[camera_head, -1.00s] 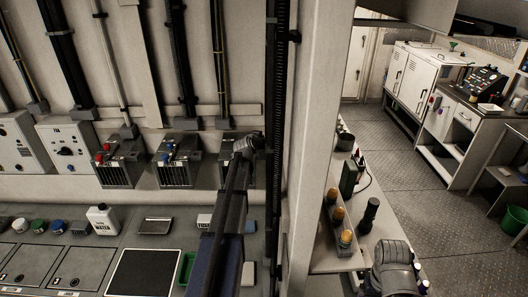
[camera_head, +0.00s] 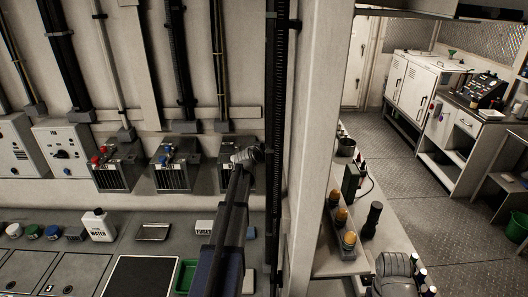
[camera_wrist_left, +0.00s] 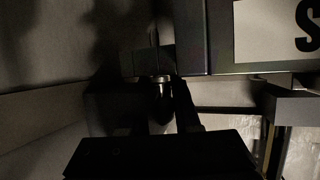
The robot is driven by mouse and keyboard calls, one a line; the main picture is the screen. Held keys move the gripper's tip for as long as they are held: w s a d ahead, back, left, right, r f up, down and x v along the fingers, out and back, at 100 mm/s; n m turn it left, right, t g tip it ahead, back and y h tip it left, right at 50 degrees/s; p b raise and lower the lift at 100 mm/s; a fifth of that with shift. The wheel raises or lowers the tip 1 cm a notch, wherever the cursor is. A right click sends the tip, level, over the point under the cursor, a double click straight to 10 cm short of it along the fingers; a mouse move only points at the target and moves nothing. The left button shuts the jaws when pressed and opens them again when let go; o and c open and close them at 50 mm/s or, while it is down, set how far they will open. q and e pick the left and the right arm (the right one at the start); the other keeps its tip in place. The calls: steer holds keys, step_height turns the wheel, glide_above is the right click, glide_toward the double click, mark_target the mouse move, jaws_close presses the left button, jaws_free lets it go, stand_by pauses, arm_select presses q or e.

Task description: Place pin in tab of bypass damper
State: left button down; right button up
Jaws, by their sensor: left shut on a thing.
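In the left wrist view my left gripper (camera_wrist_left: 165,108) is very dark. It is shut on a small pin (camera_wrist_left: 161,80), of which a bright metal collar and a thin part above it show. The pin points away from the gripper, close to a dark box-like part. The left fingertips and the pin are hidden there. I cannot pick out the damper tab for sure. My right gripper is not in view.
A white post (camera_head: 312,130) rises right of my arm. A panel with a large "S" (camera_wrist_left: 275,30) is close at upper right in the wrist view.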

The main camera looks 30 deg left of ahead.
arm_select(q)
steer(key=shift+s+d+f+b, duration=0.1)
steer(key=shift+f+b, duration=0.4)
steer(key=shift+f, duration=0.05)
